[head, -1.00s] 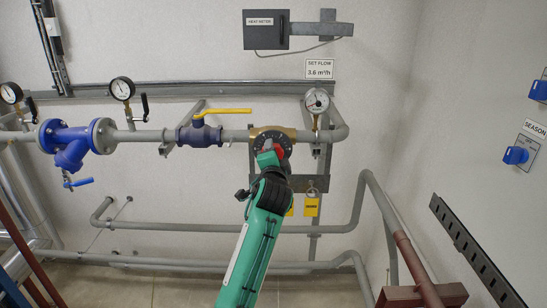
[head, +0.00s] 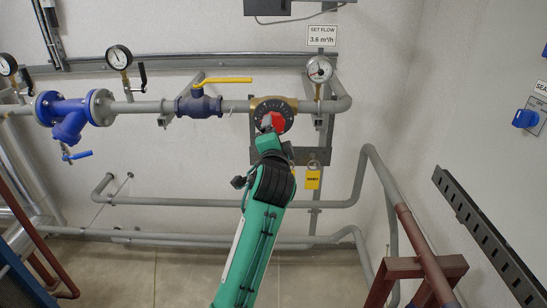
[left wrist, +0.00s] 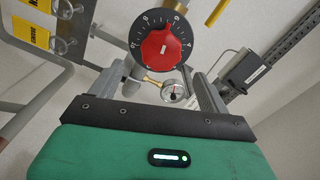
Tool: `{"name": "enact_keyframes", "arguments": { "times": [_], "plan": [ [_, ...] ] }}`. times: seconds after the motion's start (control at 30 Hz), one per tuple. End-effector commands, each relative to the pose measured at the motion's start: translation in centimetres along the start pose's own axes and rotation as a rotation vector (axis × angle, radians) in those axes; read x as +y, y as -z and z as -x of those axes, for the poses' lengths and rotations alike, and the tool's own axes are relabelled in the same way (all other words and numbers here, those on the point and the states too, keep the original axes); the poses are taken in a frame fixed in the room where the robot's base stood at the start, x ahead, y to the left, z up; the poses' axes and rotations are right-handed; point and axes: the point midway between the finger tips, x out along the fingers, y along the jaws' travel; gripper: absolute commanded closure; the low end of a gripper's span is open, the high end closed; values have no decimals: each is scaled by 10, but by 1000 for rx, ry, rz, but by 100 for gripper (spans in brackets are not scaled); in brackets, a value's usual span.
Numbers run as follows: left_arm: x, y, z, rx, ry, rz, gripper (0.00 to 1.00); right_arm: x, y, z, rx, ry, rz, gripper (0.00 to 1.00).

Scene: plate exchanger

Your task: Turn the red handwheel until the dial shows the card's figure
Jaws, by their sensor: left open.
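The red handwheel (head: 277,122) sits on a black disc with white marks, on a brass valve body in the grey pipe. In the left wrist view the red handwheel (left wrist: 161,50) faces me, its disc numbered around the rim. The round white dial (head: 319,69) stands on the pipe to the right; its figure is too small to read. It also shows in the left wrist view (left wrist: 174,92). The card (head: 322,36) above it reads SET FLOW 3.6 m³/h. My left gripper (head: 268,134) is open just below and in front of the handwheel; contact cannot be told.
A yellow-handled blue valve (head: 199,105) and a blue strainer (head: 70,116) are on the pipe to the left. A yellow tag (head: 313,180) hangs below the dial. A slotted black rail (head: 484,235) and a blue switch (head: 524,118) are at the right.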

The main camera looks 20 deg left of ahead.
Motion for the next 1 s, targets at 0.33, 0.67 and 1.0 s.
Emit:
{"name": "enact_keyframes", "arguments": {
  "times": [0.33, 0.67, 1.0],
  "plan": [
    [2, -1, 59, 0, -1, 2, 21, 0, -2, -22, 0, 0, 0, 64],
    [0, 0, 68, -1, -1, 0, 21, 0, -2, -23, 0, 0, 0, 64],
    [62, -3, 47, 8, -95, -1, 21, 0, -2, -23, 0, 0, 0, 64]
  ]
}}
